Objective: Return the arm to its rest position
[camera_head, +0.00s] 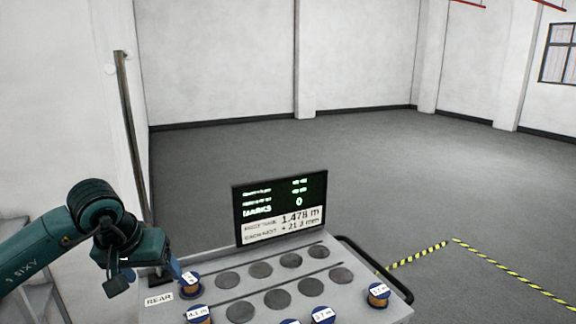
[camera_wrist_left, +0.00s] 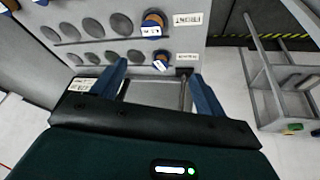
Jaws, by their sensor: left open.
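My left arm comes in from the left in the head view. Its gripper (camera_head: 176,270) hangs over the left end of the cart top, beside a copper spool with a blue rim (camera_head: 190,286); I cannot tell there whether they touch. In the left wrist view the two blue fingers of this gripper (camera_wrist_left: 160,88) stand wide apart with nothing between them. Two copper spools (camera_wrist_left: 160,58) with white tags show beyond the fingers there. My right gripper is in neither view.
The grey cart (camera_head: 225,262) has rows of dark round spots, several tagged spools and a screen (camera_head: 280,208). A REAR label (camera_head: 158,299) marks its left end. A metal pole (camera_head: 132,140) stands behind the arm. A grey shelf frame (camera_wrist_left: 265,75) shows in the wrist view. Open floor lies beyond.

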